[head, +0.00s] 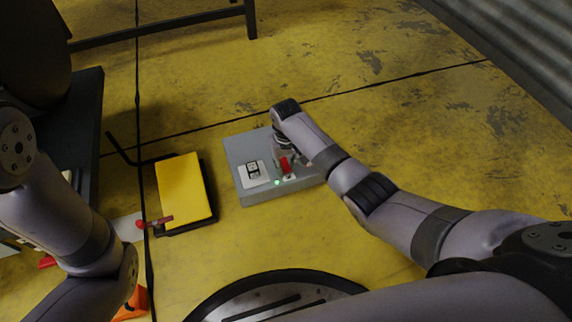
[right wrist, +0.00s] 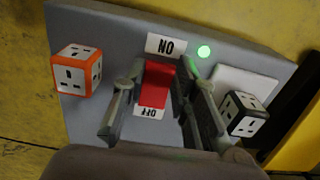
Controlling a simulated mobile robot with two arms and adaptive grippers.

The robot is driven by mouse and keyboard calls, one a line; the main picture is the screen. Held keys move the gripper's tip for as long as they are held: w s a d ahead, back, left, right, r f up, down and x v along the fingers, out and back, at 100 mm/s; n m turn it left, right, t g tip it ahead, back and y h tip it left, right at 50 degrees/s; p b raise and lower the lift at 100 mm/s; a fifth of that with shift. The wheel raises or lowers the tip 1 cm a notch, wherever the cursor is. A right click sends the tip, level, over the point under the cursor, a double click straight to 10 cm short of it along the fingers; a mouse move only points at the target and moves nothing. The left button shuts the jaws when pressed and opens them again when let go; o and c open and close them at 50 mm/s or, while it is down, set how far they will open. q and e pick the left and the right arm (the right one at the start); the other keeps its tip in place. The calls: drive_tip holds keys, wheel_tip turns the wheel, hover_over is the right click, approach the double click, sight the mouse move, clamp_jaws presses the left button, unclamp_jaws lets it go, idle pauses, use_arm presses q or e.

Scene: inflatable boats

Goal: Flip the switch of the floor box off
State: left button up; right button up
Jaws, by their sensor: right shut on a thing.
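The grey floor box (head: 238,150) stands on the yellow floor in the middle of the head view. Its red switch (head: 285,165) is near the front edge; it also shows in the right wrist view (right wrist: 155,85), between an ON label (right wrist: 166,45) and an OFF label (right wrist: 150,113). A green light (right wrist: 204,52) beside the ON label is lit. My right gripper (head: 285,153) is over the box, with its fingers on either side of the red switch, shut on it. My left gripper is out of view; only the left arm shows.
A black-and-white socket cube (right wrist: 243,115) sits on the box's white plate, and an orange-and-white one (right wrist: 76,72) at its other end. A yellow slab with a black frame (head: 184,188) lies left of the box. A round dark-rimmed thing (head: 270,295) is in front. Floor behind the box is clear.

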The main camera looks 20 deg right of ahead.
clamp_jaws()
drive_tip(key=shift+w+g+b, duration=0.25)
drive_tip(key=shift+g+b, duration=0.35)
drive_tip(key=shift+b, duration=0.05)
drive_tip(key=shift+w+f+g+b, duration=0.2)
drive_tip(key=shift+g+b, duration=0.3)
drive_tip(key=shift+b, duration=0.65)
drive_tip(key=shift+r+b, duration=0.15)
drive_tip(key=shift+b, duration=0.2)
drive_tip(key=shift+r+g, duration=0.2)
drive_tip(key=shift+g, duration=0.2)
drive_tip(key=shift+r, duration=0.1)
drive_tip(key=o, duration=0.7)
unclamp_jaws()
drive_tip(key=shift+c, duration=0.2)
